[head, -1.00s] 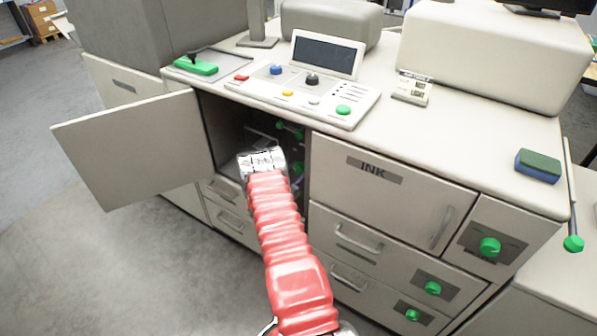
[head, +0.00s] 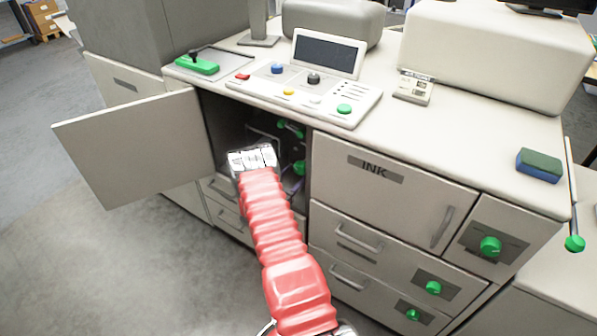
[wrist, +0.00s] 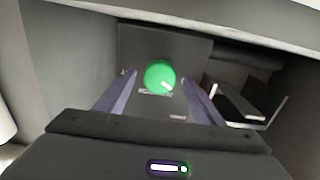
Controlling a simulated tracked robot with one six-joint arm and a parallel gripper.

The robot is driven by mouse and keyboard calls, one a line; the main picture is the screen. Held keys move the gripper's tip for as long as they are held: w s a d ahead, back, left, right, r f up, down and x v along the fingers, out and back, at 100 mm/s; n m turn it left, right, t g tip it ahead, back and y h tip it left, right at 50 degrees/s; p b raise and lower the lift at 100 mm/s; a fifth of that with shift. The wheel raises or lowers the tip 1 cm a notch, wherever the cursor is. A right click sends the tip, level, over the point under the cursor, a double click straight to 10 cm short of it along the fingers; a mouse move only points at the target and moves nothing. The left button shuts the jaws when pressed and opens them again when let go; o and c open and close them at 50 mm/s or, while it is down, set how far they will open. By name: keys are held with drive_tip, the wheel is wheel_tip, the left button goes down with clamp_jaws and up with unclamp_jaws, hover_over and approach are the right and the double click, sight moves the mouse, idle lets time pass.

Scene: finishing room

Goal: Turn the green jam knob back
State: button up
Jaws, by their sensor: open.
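A round green knob (wrist: 158,74) with a white mark at its lower right sits on a dark plate (wrist: 190,48) in the wrist view. My gripper (wrist: 160,84) is open, its two fingers on either side of the knob in the picture. I cannot tell if they touch it. In the head view my gripper (head: 253,158) is at the mouth of the open cabinet, and its fingertips are hidden. Two green parts show inside the cabinet, an upper one (head: 291,128) and a lower one (head: 299,168). I cannot tell which matches the wrist view.
The cabinet door (head: 135,148) stands open at the left. The INK door (head: 390,190) is shut at the right. Other green knobs (head: 490,246) sit on the lower right front. A dark box-like part (wrist: 245,100) lies right of the fingers in the wrist view.

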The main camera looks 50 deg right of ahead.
drive_tip(key=a, duration=0.9)
drive_tip(key=shift+s+a, duration=0.3)
drive_tip(key=shift+s, duration=0.15)
drive_tip(key=shift+w, duration=0.1)
